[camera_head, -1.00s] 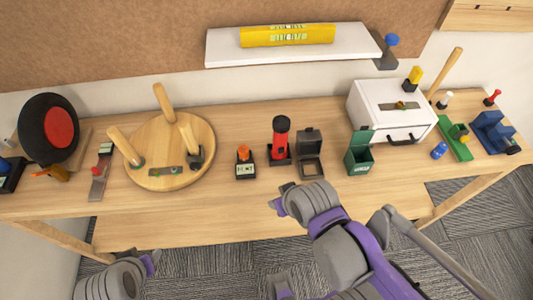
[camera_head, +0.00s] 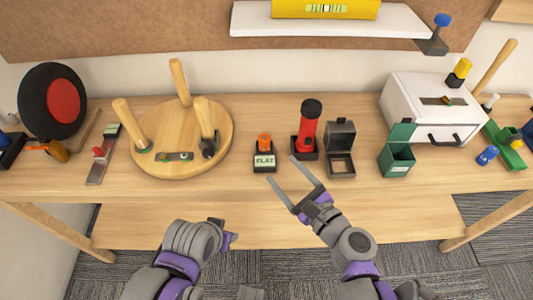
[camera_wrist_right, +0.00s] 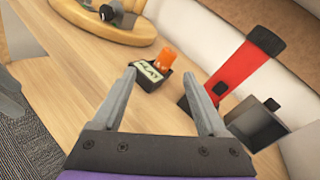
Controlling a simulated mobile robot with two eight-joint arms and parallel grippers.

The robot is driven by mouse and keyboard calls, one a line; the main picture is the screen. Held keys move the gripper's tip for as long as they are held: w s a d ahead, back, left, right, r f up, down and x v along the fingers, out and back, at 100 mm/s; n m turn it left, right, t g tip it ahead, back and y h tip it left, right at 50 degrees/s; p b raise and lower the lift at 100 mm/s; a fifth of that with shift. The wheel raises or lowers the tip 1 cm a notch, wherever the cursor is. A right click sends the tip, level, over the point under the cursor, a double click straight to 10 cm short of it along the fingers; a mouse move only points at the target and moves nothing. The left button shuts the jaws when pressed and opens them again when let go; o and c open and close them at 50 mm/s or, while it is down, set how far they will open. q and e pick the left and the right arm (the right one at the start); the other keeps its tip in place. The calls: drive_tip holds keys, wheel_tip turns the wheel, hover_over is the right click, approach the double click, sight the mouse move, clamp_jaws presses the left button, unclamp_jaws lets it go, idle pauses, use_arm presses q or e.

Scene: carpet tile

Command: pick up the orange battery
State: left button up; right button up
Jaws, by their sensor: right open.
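The orange battery (camera_head: 264,141) stands upright in a small black holder (camera_head: 264,160) with a pale label reading "FLAT", near the middle of the table. It also shows in the right wrist view (camera_wrist_right: 167,57), ahead of and between the fingertips. My right gripper (camera_head: 293,170) is open and empty, just in front and to the right of the holder, apart from it. Its two fingers also show in the right wrist view (camera_wrist_right: 165,80). My left gripper (camera_head: 228,232) is in front of the table edge, turned so that its jaws cannot be made out.
A red and black flashlight (camera_head: 307,130) stands close right of the battery, beside a dark open box (camera_head: 340,150) and a green bin (camera_head: 397,160). The table front is clear.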

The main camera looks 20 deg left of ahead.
sight(267, 145)
drive_tip(key=m, duration=0.1)
drive_tip(key=w+m+t, duration=0.1)
drive_tip(key=m, duration=0.1)
drive_tip(key=f+m+b, duration=0.1)
drive_tip(key=shift+w+a+f, duration=0.1)
drive_tip(key=shift+w+a, duration=0.2)
drive_tip(key=shift+a, duration=0.1)
drive_tip(key=shift+w+a+m+t, duration=0.1)
drive_tip(key=shift+w+m+t, duration=0.25)
drive_tip(key=shift+m, duration=0.35)
drive_tip(key=x, duration=0.5)
drive_tip(key=shift+a+b, duration=0.1)
drive_tip(key=shift+b, duration=0.25)
drive_tip(key=shift+b+x, duration=0.3)
drive_tip(key=shift+x, duration=2.35)
use_arm(q)
wheel_tip(267, 145, down, 4)
drive_tip(key=shift+r, duration=0.25)
use_arm(e)
clamp_jaws()
